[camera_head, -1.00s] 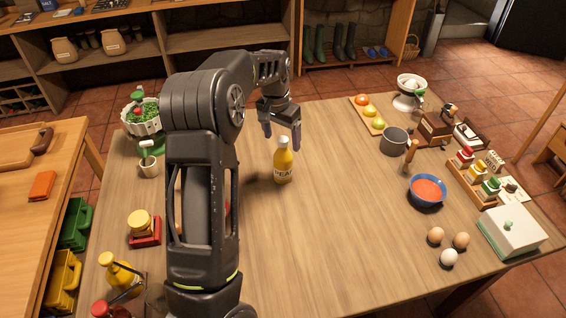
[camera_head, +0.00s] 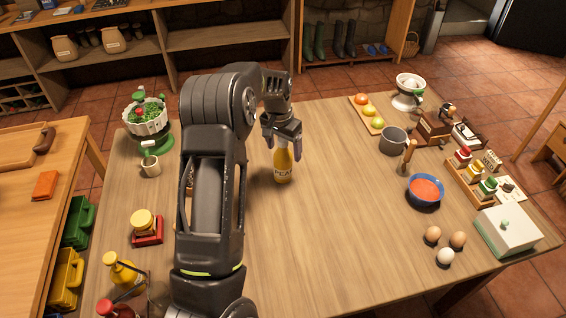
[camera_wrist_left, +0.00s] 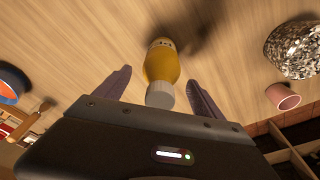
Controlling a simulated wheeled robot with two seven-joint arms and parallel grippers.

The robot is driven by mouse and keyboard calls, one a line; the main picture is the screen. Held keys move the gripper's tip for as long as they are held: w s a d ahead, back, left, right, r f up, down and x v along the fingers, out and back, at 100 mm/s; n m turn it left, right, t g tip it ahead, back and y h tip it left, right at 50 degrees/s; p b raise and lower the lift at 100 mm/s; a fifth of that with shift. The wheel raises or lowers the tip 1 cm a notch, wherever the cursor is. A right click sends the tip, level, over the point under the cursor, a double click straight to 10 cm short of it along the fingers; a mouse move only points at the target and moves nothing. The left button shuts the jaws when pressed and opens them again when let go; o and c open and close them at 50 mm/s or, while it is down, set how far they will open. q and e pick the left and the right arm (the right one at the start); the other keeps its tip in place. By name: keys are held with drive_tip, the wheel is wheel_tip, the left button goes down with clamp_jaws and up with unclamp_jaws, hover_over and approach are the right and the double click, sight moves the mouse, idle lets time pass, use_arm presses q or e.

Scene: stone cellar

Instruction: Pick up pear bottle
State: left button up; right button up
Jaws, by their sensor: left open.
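The pear bottle (camera_head: 283,166) is yellow with a pale label and stands upright on the wooden table (camera_head: 310,235). In the head view my left gripper (camera_head: 284,147) is at the bottle's top, and its near parts hide the cap. There the cap is between the two spread fingers of my left gripper (camera_wrist_left: 160,88), with a gap on each side. My left gripper is open. My right gripper is in neither view.
To the right are a grey pot (camera_head: 393,141), a blue bowl (camera_head: 424,191), eggs (camera_head: 445,256) and a fruit board (camera_head: 362,113). The table around the bottle is clear.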

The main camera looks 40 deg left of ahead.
use_arm(q)
drive_tip(key=shift+c, duration=0.2)
clamp_jaws()
idle(0.6)
drive_tip(key=shift+r, duration=0.1)
